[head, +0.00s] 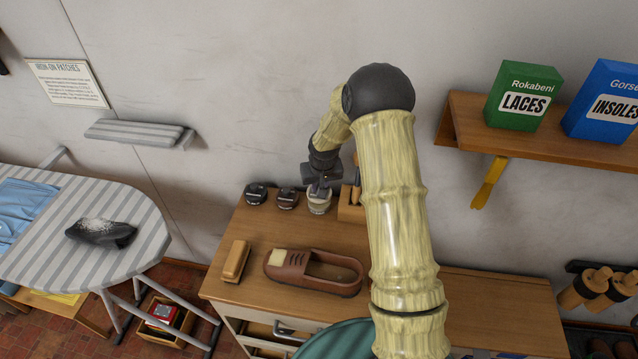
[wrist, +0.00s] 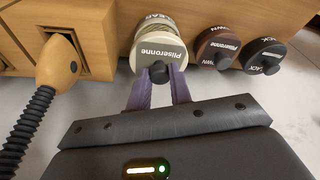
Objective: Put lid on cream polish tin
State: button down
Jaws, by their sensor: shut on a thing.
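The cream polish tin (head: 319,206) stands on the wooden cabinet top near the wall, directly below my gripper (head: 318,187). In the wrist view my gripper (wrist: 160,88) has its two purple fingers shut on the dark knob of the pale lid (wrist: 163,54), labelled "Pilseronne". The lid lines up with the cream tin (wrist: 154,24), whose lettered side shows behind it. Whether the lid is seated or slightly above the tin cannot be told. The fingers hide part of the lid.
A brown tin (wrist: 216,46) and a black tin (wrist: 264,55), both lidded, stand close beside the cream tin. A wooden box (head: 350,208) with a brush handle stands on its other side. A brown shoe (head: 315,272) and a brush (head: 236,261) lie in front.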

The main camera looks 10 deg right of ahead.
jog(key=shift+s+b+x, duration=0.2)
jog(key=shift+b+x, duration=0.35)
jog(key=shift+x, duration=0.35)
jog(key=shift+s+b+x, duration=0.2)
jog(key=shift+b+x, duration=0.3)
jog(key=shift+x, duration=0.35)
jog(key=shift+s+f, duration=0.1)
jog(key=shift+f, duration=0.15)
dwell(0.8)
jog(key=c, duration=0.7)
grip_release()
jog(key=shift+r, duration=0.1)
jog(key=shift+r+p, duration=2.35)
jog(key=shift+r, duration=1.1)
jog(key=shift+c, duration=0.5)
